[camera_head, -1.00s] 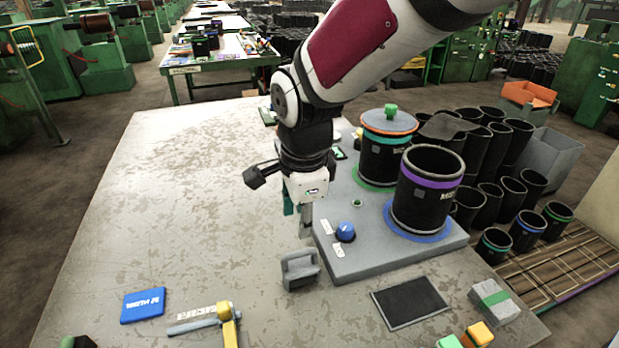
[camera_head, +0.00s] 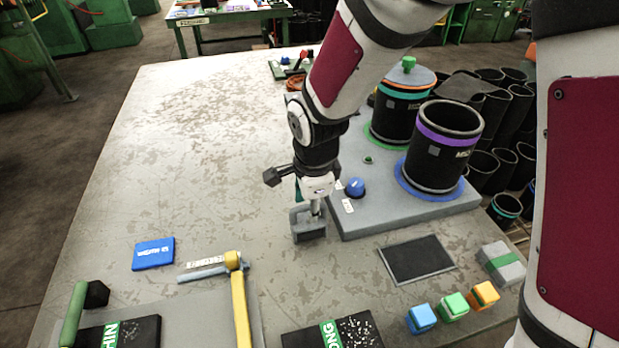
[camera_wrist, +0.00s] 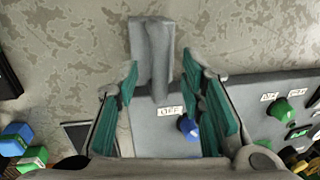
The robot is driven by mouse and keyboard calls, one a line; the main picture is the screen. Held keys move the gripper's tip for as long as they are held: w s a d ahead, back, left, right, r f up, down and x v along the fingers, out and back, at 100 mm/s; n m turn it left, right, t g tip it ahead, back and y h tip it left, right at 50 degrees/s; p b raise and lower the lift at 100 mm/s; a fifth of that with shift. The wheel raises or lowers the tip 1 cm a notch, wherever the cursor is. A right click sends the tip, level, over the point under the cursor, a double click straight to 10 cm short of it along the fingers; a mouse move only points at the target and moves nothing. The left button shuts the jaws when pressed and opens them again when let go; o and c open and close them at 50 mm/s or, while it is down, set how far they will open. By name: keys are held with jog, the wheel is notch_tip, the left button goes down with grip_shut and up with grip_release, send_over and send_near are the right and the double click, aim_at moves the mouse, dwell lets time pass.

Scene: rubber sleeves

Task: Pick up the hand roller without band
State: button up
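A plain grey tool (camera_head: 308,228) stands on the table in front of the grey base plate. It has a blocky head and shows no coloured band; I take it for the hand roller, though its shape is partly hidden by my gripper. In the wrist view the grey tool (camera_wrist: 151,50) has a wide head and a narrow stem pointing back between my fingers. My gripper (camera_head: 312,204) is right above it in the head view. In the wrist view my gripper (camera_wrist: 165,85) is open, with teal finger pads on both sides of the stem and gaps left and right.
The base plate (camera_head: 370,217) with a blue knob (camera_head: 355,187) and two black sleeves (camera_head: 440,150) is close on the right. A dark mat (camera_head: 417,259), coloured cubes (camera_head: 453,305), a blue card (camera_head: 153,253) and a yellow-handled tool (camera_head: 239,300) lie nearer.

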jog(key=shift+w+f, duration=0.15)
jog(key=shift+f, duration=0.7)
jog(key=shift+c, duration=0.2)
grip_shut()
jog(key=shift+r, duration=0.15)
